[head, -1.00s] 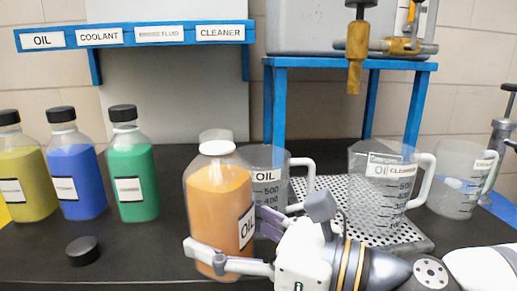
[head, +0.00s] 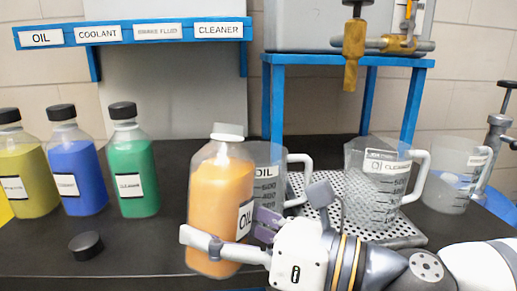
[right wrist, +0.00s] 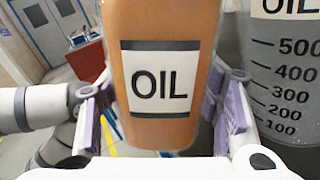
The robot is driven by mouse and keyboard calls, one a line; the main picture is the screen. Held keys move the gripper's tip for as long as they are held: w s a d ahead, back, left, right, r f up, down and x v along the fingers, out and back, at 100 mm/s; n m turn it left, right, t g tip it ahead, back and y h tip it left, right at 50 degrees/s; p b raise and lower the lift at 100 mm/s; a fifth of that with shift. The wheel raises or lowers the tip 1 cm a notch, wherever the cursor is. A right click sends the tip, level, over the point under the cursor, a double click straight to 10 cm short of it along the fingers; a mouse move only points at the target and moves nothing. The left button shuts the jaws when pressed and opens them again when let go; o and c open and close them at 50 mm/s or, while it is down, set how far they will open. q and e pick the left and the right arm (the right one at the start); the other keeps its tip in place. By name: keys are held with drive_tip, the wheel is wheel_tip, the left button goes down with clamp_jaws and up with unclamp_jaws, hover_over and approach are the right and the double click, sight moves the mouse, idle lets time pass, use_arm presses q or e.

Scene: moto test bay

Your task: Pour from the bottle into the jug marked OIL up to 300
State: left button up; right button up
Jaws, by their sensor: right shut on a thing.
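The bottle (head: 218,205) is clear, with orange contents and an OIL label. My right gripper (head: 222,250) is shut around its lower half, holding it nearly upright with a slight lean. The wrist view shows the bottle (right wrist: 160,30) between both finger pads. Its neck shows no black cap. The jug marked OIL (head: 268,165) stands just behind and right of the bottle, partly hidden by it. In the wrist view this jug (right wrist: 285,85) shows marks from 100 to 500; no liquid is visible in the part I see. My left gripper is not in view.
A loose black cap (head: 86,245) lies on the bench at left. Yellow, blue (head: 76,175) and green (head: 132,175) bottles stand behind it. A blue stand (head: 345,60) rises behind.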

sight(206, 195)
drive_tip(key=shift+s+r+m, duration=0.1)
drive_tip(key=shift+r+m, duration=0.15)
drive_tip(key=shift+m, duration=0.15)
wheel_tip(206, 195, up, 3)
drive_tip(key=shift+f+m+p, duration=0.2)
drive_tip(key=shift+m+p, duration=0.3)
drive_tip(key=shift+p, duration=0.45)
drive_tip(key=shift+r+m+p, duration=0.45)
drive_tip(key=shift+r+m, duration=0.1)
drive_tip(key=shift+m, duration=0.25)
drive_tip(key=shift+r+m+p, duration=0.3)
drive_tip(key=shift+r+m, duration=0.1)
drive_tip(key=shift+r, duration=0.05)
drive_tip(key=shift+a+f, duration=0.1)
drive_tip(key=shift+f, duration=0.15)
drive_tip(key=shift+r, duration=0.15)
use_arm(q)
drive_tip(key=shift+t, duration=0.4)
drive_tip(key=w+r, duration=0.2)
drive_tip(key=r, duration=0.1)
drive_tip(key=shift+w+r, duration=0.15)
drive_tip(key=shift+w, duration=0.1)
use_arm(e)
drive_tip(key=shift+s, duration=0.15)
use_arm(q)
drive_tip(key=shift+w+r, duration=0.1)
use_arm(e)
drive_tip(key=shift+s+a+m, duration=0.1)
drive_tip(key=shift+s+m, duration=0.1)
drive_tip(key=shift+m, duration=0.6)
